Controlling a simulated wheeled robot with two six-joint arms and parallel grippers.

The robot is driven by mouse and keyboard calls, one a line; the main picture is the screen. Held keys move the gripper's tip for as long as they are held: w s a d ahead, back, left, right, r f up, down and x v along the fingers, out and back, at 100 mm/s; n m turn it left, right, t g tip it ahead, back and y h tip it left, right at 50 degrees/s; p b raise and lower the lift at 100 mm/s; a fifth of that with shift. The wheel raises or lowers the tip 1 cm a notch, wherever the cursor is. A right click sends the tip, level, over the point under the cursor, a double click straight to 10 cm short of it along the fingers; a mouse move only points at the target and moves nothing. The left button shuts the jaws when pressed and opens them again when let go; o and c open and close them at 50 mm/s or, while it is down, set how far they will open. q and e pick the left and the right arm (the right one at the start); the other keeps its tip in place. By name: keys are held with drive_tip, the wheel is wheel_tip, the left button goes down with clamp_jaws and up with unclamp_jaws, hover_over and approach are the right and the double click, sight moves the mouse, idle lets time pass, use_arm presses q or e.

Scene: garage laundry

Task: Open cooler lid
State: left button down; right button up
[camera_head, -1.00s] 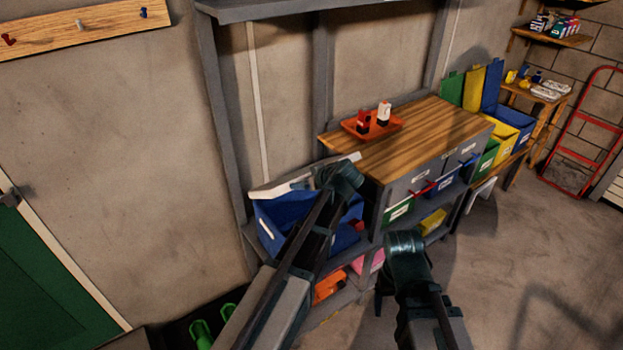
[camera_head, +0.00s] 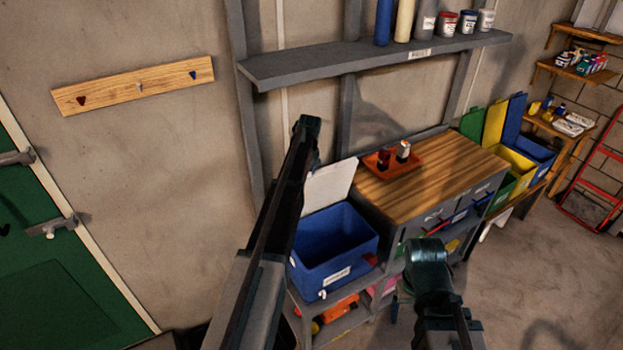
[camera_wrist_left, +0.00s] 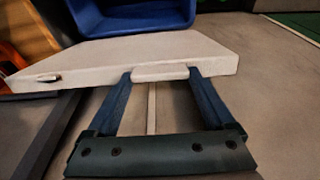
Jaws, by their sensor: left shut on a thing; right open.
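The cooler is an open blue tub (camera_head: 325,268) on the grey shelf unit at the centre of the head view; its inside shows empty. Its white lid (camera_head: 328,190) stands raised at the tub's back. In the left wrist view the lid (camera_wrist_left: 100,58) is a pale slab with a lip at its edge, and the blue tub (camera_wrist_left: 150,14) lies beyond it. My left gripper (camera_wrist_left: 162,76) is shut on the lid's lip, one finger on each side; my arm hides it in the head view. My right gripper (camera_head: 428,265) is open and empty, right of the cooler and lower; its fingertips are hard to see.
A wooden worktop (camera_head: 430,175) with an orange tray (camera_head: 377,168) stands right of the cooler. A grey wall shelf (camera_head: 370,62) with cans hangs above. A green door (camera_head: 60,270) is at the left. The floor (camera_head: 535,265) at the right is clear.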

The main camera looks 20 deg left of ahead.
use_arm(q)
drive_tip(key=w+a, duration=0.3)
drive_tip(key=a, duration=0.1)
drive_tip(key=shift+w+a+r+g+h, duration=0.2)
drive_tip(key=shift+w+a+g+h, duration=0.1)
drive_tip(key=shift+a, duration=0.1)
unclamp_jaws()
wheel_tip(320, 180, up, 7)
drive_tip(key=p, duration=0.7)
drive_tip(key=shift+s+d+r+p, duration=0.2)
drive_tip(key=shift+s+d+p, duration=0.15)
drive_tip(key=shift+d+p, duration=0.1)
